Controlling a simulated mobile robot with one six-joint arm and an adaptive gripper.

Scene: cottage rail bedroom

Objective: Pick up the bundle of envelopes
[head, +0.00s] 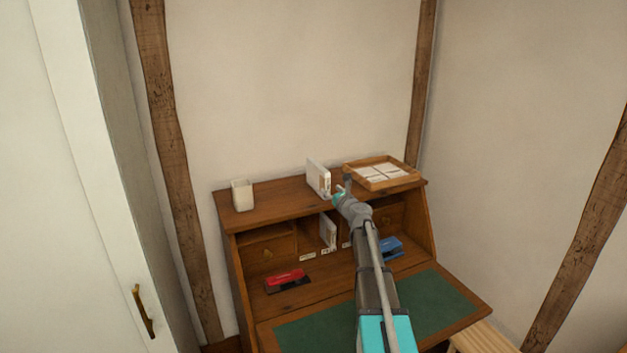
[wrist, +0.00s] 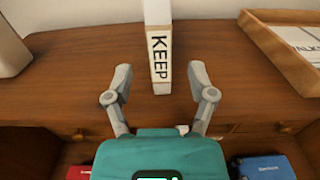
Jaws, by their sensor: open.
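A white upright bundle of envelopes (head: 317,178) stands on the top of the wooden desk. In the wrist view the bundle (wrist: 157,15) shows end-on with a label reading KEEP, centred ahead between my fingers. My gripper (head: 342,192) is at the desk top's front edge, just right of the bundle in the head view. In the wrist view my gripper (wrist: 160,82) is open and empty, one finger on each side of the bundle's line. A second white upright bundle (head: 328,232) stands in a compartment below; its label is not readable.
A wooden tray (head: 409,181) with white cards sits right of the bundle. A white cup (head: 242,195) stands at the left. Below are a red object (head: 285,277), a blue object (head: 392,246) and the desk's green writing surface (head: 325,331). The desk top between cup and bundle is clear.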

